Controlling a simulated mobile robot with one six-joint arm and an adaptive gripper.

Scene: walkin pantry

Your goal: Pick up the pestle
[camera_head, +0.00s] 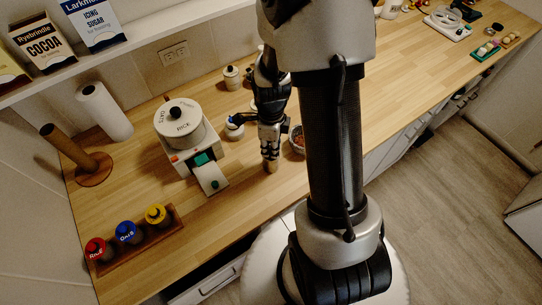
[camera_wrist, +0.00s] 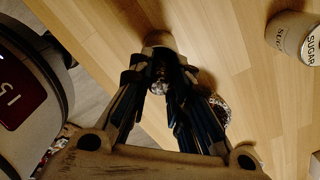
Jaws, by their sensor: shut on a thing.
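The pestle (camera_head: 272,167) shows as a short, light brown rounded end just below the fingertips of my gripper (camera_head: 270,152). In the wrist view the pestle's round end (camera_wrist: 158,40) sticks out beyond the tips of my gripper (camera_wrist: 160,76). My gripper is shut on the pestle over the wooden counter (camera_head: 240,188). The rest of the pestle is hidden between the fingers. I cannot tell whether its end touches the counter. A speckled bowl (camera_head: 298,140) stands just right of my gripper, partly behind my arm.
A tray (camera_head: 168,229) of several coloured jars lies at the front left. A paper roll (camera_head: 104,111) and a wooden holder (camera_head: 92,170) stand at far left. A sugar jar (camera_wrist: 290,36) is nearby.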

